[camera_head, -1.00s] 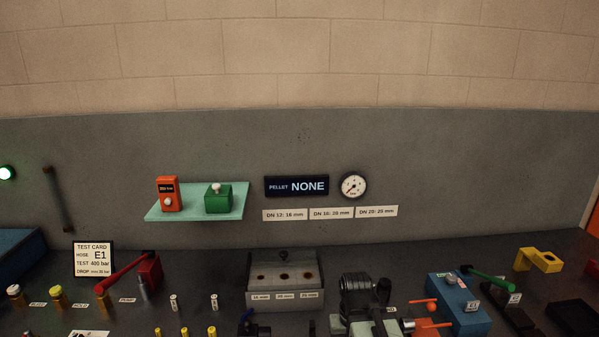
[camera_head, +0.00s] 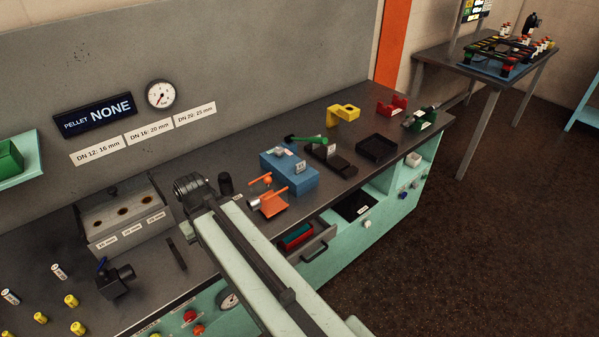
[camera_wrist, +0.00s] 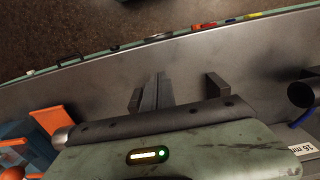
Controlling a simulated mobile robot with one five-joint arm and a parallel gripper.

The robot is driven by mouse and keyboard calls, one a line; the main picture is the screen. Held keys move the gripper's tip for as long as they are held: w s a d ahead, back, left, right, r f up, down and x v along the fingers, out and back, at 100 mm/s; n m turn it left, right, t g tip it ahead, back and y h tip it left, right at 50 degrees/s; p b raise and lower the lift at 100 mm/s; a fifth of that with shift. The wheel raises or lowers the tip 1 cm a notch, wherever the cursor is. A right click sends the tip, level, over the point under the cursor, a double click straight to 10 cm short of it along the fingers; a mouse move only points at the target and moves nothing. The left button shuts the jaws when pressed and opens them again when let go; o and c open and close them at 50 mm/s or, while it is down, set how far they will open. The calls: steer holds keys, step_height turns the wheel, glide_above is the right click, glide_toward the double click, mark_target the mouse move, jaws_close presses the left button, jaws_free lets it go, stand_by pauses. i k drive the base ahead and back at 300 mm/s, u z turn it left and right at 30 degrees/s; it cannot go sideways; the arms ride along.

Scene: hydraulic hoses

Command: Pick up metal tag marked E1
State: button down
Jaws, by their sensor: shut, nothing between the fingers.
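My gripper (camera_wrist: 152,92) shows in the wrist view with its dark fingers together and nothing between them, above the grey bench top. In the head view my arm covers the middle of the bench, and I cannot make out the fingers there. Small pale plates show on the blue block (camera_head: 291,178) and by the green-handled device (camera_head: 318,141) at the right of the bench. Their lettering is too small to read, so I cannot tell which, if any, is the metal tag marked E1.
An orange piece (camera_head: 269,203) lies near the blue block and also shows in the wrist view (camera_wrist: 48,119). An open drawer (camera_head: 318,243) projects from the bench front. A black tray (camera_head: 376,149) and yellow bracket (camera_head: 343,114) stand farther right. A side table (camera_head: 432,58) stands beyond open floor.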

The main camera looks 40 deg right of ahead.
mark_target(301, 167)
steer(key=k, duration=0.5)
steer(key=u, duration=2.65)
steer(key=i, duration=0.4)
steer(key=z, duration=2.9)
steer(key=i, duration=1)
steer(key=u, duration=0.1)
